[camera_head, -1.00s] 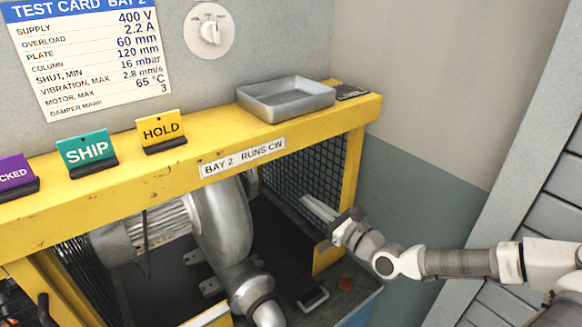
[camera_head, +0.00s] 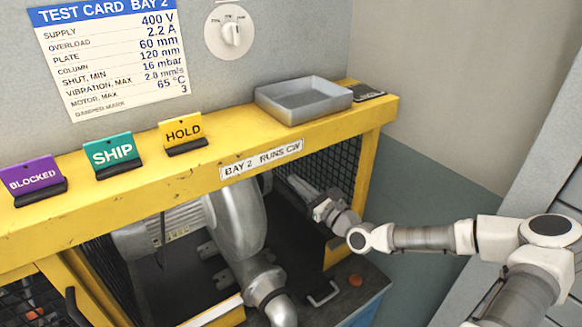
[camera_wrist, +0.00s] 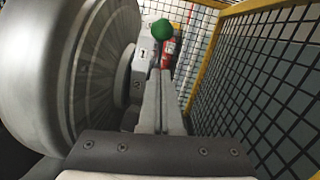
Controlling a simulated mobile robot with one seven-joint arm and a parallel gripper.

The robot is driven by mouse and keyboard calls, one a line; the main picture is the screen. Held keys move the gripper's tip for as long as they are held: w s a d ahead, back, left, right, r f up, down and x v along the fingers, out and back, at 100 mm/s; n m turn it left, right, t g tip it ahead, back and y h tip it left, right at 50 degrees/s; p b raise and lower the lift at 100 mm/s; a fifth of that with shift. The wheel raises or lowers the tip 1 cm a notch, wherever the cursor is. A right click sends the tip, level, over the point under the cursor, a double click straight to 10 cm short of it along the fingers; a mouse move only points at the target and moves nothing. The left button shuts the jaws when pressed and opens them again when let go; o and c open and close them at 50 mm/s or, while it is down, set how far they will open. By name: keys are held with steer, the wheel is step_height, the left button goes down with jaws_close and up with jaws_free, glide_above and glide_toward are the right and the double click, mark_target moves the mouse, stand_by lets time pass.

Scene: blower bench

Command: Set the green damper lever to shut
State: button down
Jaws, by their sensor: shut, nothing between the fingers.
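The green damper lever shows in the wrist view as a round green knob (camera_wrist: 163,29), ahead of my fingertips and a little above them in the picture. A red part (camera_wrist: 169,53) shows just below the knob. My gripper (camera_wrist: 160,76) is shut and empty, with its fingers pointing toward the lever; I cannot tell how wide the gap is. In the head view my gripper (camera_head: 297,182) is inside the yellow-framed bay, right of the blower. The lever is hidden there. A numbered plate (camera_wrist: 140,60) stands left of the knob; the lever's exact setting is unclear.
The round grey blower housing (camera_wrist: 85,70) is close on the left of my gripper. A black mesh guard (camera_wrist: 265,80) runs along the right. The yellow beam (camera_head: 130,194) crosses above, bearing a grey tray (camera_head: 303,110) and several signs. A small handle (camera_head: 323,293) lies below.

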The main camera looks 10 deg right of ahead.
steer(key=w+r, duration=0.1)
steer(key=a+r+p, duration=0.1)
steer(key=r, duration=0.1)
steer(key=shift+w+a, duration=0.2)
steer(key=shift+w, duration=0.2)
step_height(320, 180, up, 6)
steer(key=w+a, duration=0.1)
steer(key=w, duration=0.1)
steer(key=shift+w+f, duration=0.15)
steer(key=shift+w, duration=0.2)
steer(key=shift+a+f, duration=0.1)
steer(key=shift+f, duration=0.05)
